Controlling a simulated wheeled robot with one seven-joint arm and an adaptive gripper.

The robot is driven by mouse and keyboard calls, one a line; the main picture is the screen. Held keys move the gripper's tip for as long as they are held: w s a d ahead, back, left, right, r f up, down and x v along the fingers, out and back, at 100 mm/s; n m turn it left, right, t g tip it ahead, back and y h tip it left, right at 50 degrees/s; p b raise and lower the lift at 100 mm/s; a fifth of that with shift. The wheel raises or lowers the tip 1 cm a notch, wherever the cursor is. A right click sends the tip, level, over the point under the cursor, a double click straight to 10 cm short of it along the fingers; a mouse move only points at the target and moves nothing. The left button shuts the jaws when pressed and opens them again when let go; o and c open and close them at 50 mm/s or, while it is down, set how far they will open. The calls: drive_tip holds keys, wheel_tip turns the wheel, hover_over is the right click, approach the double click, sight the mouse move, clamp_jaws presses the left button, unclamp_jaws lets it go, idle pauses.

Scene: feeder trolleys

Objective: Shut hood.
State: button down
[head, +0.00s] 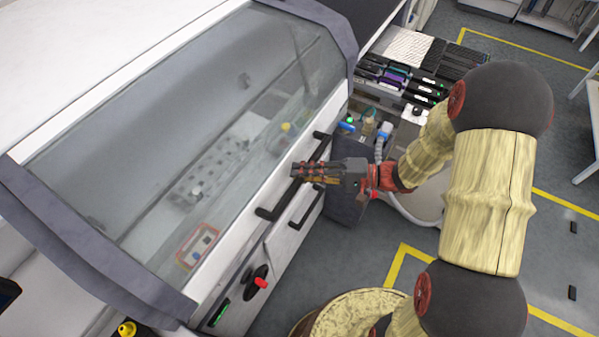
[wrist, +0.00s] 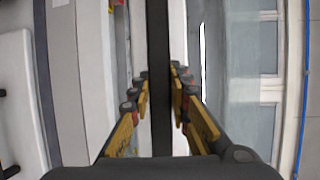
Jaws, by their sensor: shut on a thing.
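The hood (head: 190,120) is a large sloped clear window in a grey and white frame on a white machine. Its window lies down over the machine's interior in the head view. A black bar handle (head: 270,213) runs along the hood's white front edge. My gripper (head: 296,171) is at this handle, with its fingers around the bar. In the wrist view the black handle bar (wrist: 158,60) runs upright between the two fingers of my gripper (wrist: 160,85), which are shut on it. The middle of the handle is partly hidden by the fingers in the head view.
A second dark handle (head: 305,208) sits on the front panel just below. A red knob (head: 261,283) and a green-lit switch (head: 219,313) are lower down. A feeder trolley (head: 405,75) with black modules stands behind my arm. Grey floor with yellow lines lies right.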

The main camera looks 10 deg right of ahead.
drive_tip(key=c, duration=1.6)
unclamp_jaws()
drive_tip(key=shift+c, duration=0.2)
drive_tip(key=v, duration=1.2)
